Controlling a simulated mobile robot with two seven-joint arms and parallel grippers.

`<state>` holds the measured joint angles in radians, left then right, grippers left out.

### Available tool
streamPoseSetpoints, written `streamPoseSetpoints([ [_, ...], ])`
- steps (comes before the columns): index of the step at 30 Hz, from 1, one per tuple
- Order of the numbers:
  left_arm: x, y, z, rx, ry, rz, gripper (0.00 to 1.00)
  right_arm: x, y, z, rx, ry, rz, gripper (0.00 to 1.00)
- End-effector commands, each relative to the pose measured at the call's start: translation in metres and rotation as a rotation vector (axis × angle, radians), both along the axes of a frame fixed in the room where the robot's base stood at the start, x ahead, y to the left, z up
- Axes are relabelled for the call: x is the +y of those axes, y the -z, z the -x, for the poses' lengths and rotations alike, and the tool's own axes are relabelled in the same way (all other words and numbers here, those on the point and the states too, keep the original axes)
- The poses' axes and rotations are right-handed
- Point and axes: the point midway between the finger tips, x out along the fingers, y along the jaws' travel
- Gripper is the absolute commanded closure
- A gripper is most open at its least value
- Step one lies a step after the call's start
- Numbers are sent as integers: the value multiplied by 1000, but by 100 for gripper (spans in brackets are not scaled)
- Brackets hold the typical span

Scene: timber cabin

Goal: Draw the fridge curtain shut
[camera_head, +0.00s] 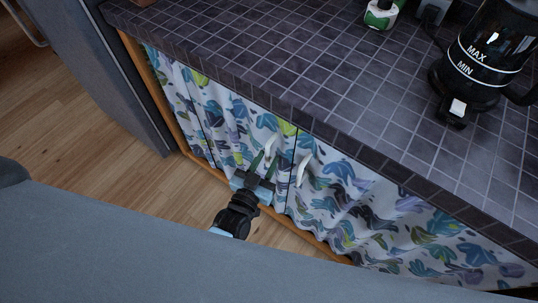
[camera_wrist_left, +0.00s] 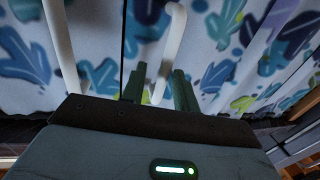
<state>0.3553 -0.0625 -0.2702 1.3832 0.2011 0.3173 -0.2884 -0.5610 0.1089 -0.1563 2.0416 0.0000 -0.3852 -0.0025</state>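A curtain with a blue, green and white leaf print hangs under the counter. Its left panel (camera_head: 212,110) and right panel (camera_head: 370,205) have a narrow dark line between them. The left panel has a white handle (camera_head: 270,145), and the right panel has another white handle (camera_head: 303,169). My left gripper (camera_head: 264,163) is at the left panel's handle, its fingers apart. In the left wrist view, a white handle (camera_wrist_left: 175,40) reaches down between the open fingers (camera_wrist_left: 159,88); contact cannot be told. Another handle (camera_wrist_left: 58,45) stands to the left. My right gripper is not in view.
The dark tiled counter (camera_head: 270,50) overhangs the curtain. A black kettle (camera_head: 490,50) and a green-and-white item (camera_head: 381,14) stand on it. A grey cabinet or appliance (camera_head: 95,65) is at the left. Wooden floor (camera_head: 65,130) shows in front.

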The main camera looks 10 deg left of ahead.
Motion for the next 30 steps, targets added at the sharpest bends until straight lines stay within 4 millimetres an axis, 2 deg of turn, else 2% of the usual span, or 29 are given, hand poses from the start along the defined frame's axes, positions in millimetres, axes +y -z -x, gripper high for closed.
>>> streamPoseSetpoints([
  [1, 2, 0, 10, 2, 1, 0, 70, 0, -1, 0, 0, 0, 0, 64],
  [6, 6, 0, 36, 1, 1, 1, 70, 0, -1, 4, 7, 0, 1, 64],
  [12, 9, 0, 53, 1, 2, 1, 70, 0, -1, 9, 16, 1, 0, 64],
  [30, 10, 0, 55, 1, 2, 1, 70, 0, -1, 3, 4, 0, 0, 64],
])
